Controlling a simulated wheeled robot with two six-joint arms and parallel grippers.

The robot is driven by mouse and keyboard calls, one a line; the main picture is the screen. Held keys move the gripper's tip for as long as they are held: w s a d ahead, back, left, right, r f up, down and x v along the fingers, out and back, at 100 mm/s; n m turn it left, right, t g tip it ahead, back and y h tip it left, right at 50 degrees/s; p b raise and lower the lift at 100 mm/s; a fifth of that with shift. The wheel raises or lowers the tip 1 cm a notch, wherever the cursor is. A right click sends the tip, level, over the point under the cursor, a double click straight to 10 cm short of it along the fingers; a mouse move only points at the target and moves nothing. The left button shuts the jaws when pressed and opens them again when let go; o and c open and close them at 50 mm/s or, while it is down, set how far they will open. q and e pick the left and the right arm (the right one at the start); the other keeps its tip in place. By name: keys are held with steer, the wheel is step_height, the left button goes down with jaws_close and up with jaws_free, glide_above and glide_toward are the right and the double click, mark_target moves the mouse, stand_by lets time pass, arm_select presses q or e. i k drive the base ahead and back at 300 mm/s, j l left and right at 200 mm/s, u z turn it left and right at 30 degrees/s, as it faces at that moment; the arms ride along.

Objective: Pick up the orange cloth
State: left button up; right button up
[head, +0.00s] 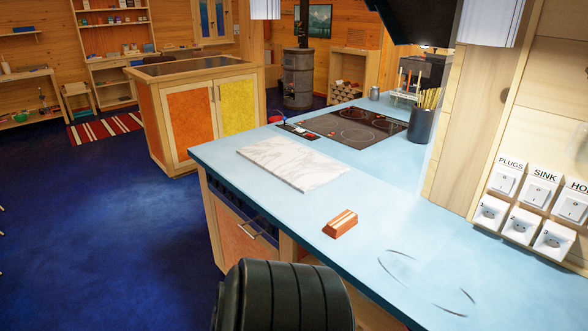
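The orange cloth (341,223) looks like a small folded block with pale stripes. It lies on the light blue countertop (390,222), near its front edge and right of the marble board. Nothing covers it. Neither of my grippers shows in the head view, and nothing is seen touching the cloth.
A marble board (292,162) lies behind the cloth. Further back are a black cooktop (355,128) and a dark utensil pot (421,124). Switches and sockets (530,205) line the right wall. A black ribbed rounded shape (283,298) stands before the counter. Counter around the cloth is clear.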

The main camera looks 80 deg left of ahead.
mark_target(345, 220)
steer(key=u, duration=2.3)
